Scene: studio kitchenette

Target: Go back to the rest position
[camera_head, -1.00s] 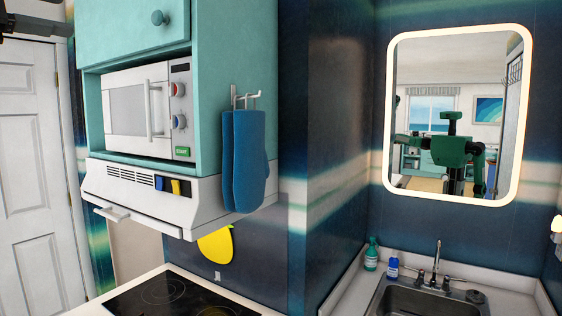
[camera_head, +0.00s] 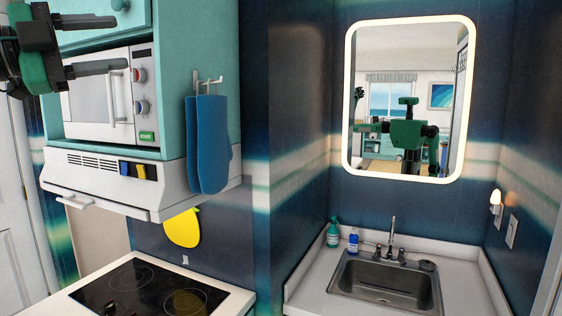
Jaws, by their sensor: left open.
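My left gripper (camera_head: 100,42) is at the upper left, in front of the white microwave (camera_head: 97,97) and the teal cabinet. Its two dark fingers point right and stand apart, with nothing between them. It covers part of the microwave's upper left. My right gripper does not show directly. My green and dark body shows small in the mirror (camera_head: 350,105), too small to tell the state of a gripper there.
A white range hood (camera_head: 110,180) juts out below the microwave, over the black cooktop (camera_head: 150,290). Blue oven mitts (camera_head: 208,145) hang from the cabinet side. A sink (camera_head: 385,283) with a tap and two bottles lies at the lower right. A wall lamp (camera_head: 496,203) is at the right.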

